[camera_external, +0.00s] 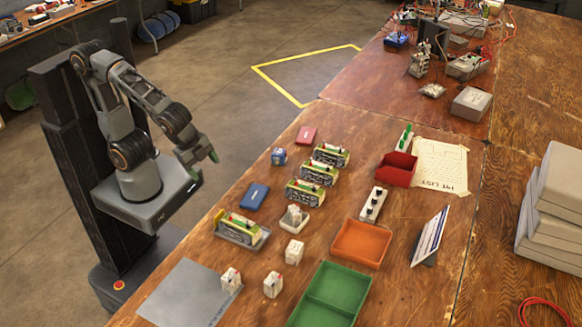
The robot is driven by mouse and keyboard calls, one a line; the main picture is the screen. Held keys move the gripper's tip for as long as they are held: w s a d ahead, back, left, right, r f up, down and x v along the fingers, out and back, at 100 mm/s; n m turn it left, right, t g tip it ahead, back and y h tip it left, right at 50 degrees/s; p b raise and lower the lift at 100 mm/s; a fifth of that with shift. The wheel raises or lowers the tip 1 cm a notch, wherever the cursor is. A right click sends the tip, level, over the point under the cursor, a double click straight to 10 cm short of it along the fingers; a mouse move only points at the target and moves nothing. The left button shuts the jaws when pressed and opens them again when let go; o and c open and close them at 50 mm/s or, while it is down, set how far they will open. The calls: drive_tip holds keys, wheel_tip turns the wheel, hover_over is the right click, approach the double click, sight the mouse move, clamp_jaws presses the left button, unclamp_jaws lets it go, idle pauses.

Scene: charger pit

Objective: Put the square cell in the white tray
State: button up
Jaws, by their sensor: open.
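The small white tray (287,225) stands near the middle of the bench, with a small white block-shaped cell (294,213) in it. Several similar white blocks stand near it: one (294,251) just in front, one (272,285) nearer the camera, and one (231,279) on the grey mat. A small blue cube (278,156) stands near the bench's left edge. I cannot tell for certain which of these is the square cell. My gripper (205,157), with green fingertips, is open and empty, raised left of the bench and apart from everything.
Green-and-yellow modules (306,192) stand in a row; one sits in a grey tray (228,237). An orange tray (362,244), green tray (330,294), red bin (397,169) and white power strip (373,204) lie to the right. A tilted card (430,236) stands beyond.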

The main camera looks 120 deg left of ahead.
drive_tip(key=s+d+n+h, duration=0.2)
drive_tip(key=s+d+n, duration=0.1)
drive_tip(key=shift+n, duration=0.4)
drive_tip(key=shift+r, duration=0.1)
